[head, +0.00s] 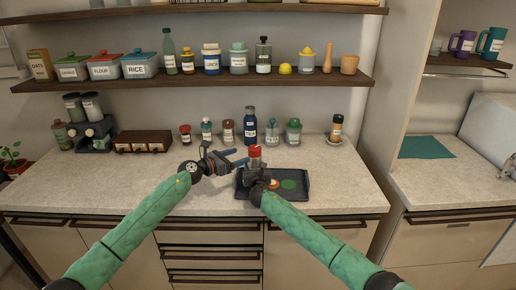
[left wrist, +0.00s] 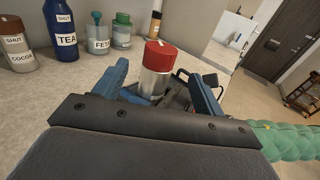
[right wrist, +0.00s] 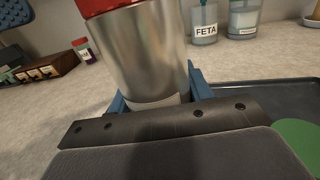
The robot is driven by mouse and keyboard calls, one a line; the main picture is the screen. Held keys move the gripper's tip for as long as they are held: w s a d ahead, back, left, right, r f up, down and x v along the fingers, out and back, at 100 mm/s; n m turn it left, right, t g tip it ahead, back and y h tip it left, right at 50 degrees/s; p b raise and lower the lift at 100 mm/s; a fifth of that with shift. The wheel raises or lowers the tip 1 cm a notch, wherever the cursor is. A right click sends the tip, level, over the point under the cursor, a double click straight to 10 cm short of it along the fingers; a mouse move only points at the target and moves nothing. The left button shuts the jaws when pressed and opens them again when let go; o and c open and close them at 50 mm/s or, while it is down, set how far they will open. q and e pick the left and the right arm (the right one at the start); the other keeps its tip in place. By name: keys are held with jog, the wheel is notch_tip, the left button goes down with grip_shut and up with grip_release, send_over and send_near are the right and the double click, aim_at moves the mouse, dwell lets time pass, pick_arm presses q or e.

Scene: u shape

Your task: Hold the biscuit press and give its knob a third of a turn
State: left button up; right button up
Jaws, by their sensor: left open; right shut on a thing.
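The biscuit press is a silver cylinder with a red knob on top. In the head view the press (head: 255,163) stands upright at the left part of the dark tray. The right wrist view shows its metal body (right wrist: 140,50) close up between the blue fingers. My right gripper (head: 256,172) is shut on the body, low down. The red knob (left wrist: 161,55) has a small white mark on top and is free. My left gripper (head: 238,160) is open, to the left of the press. In the left wrist view the press stands beyond and between its blue fingers (left wrist: 160,85), apparently untouched.
The dark tray (head: 300,178) holds a green disc (head: 288,184) and a small orange-rimmed item. Several jars, including a blue tea bottle (head: 250,125), stand behind. A wooden drawer box (head: 143,142) is at the left. The counter front left (head: 90,185) is clear.

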aim_at(258, 146)
pick_arm(q)
jog(key=shift+n+t, duration=0.3)
jog(key=shift+t, duration=0.2)
jog(key=x, duration=1)
jog(key=shift+d+r, duration=0.1)
jog(key=shift+d, duration=0.2)
jog(key=c, duration=1)
